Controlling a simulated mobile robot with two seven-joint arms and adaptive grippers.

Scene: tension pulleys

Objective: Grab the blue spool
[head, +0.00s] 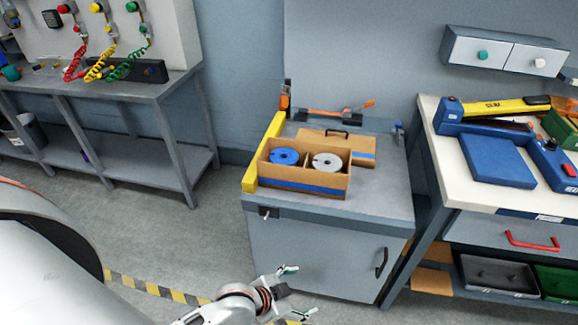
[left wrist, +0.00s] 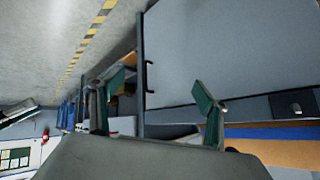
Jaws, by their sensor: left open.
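The blue spool (head: 284,156) sits in the left compartment of an open cardboard box (head: 318,186) on top of a grey cabinet (head: 376,206). A light grey spool (head: 327,162) sits in the right compartment of the same box. My left gripper (head: 298,290) is open and empty, in front of the cabinet and below its top, well apart from the blue spool. Its spread fingers also show in the left wrist view (left wrist: 158,108), with the cabinet front behind them. The spools do not show in the left wrist view. My right gripper is not in view.
A yellow bar (head: 263,153) stands along the left of the box. A cardboard piece with a black handle (head: 358,143) lies behind it. A workbench (head: 473,180) with blue tools stands at right. Another bench (head: 150,92) stands at left. Floor between is clear.

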